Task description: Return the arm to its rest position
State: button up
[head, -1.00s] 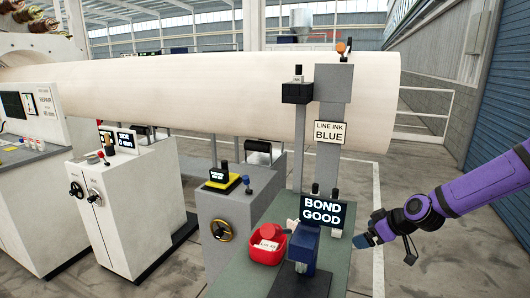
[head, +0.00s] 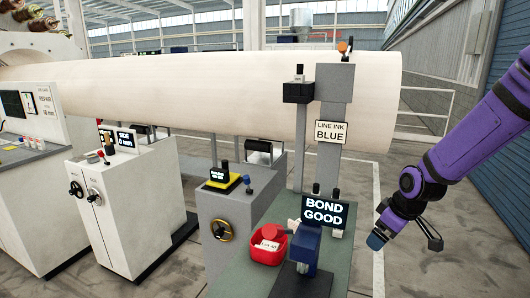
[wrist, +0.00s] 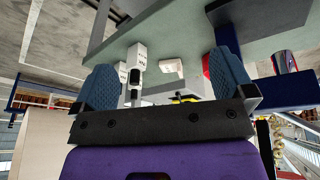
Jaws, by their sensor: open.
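My gripper (head: 376,240) is at the end of my purple arm, right of the green bench (head: 342,262) in the head view. In the wrist view, its two blue fingers (wrist: 165,85) stand wide apart with nothing between them. Beyond the fingers, white blocks (wrist: 136,62) and the bench underside or top edge show; which one I cannot tell. No rest mark for the arm shows in these views.
On the bench stand a blue device (head: 304,248) with a "BOND GOOD" screen (head: 325,212) and a red bin (head: 268,245). A "LINE INK BLUE" sign (head: 331,131) hangs on a grey post. A long pale cylinder (head: 200,92) spans behind. Open floor lies right of the bench.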

jog(key=s+r+m+t+h, duration=0.1)
jog(key=s+r+m, duration=0.7)
jog(key=s+r, duration=1.5)
jog(key=shift+s+a+t+h, duration=0.35)
jog(key=shift+s+t+h, duration=0.05)
jog(key=shift+s, duration=0.65)
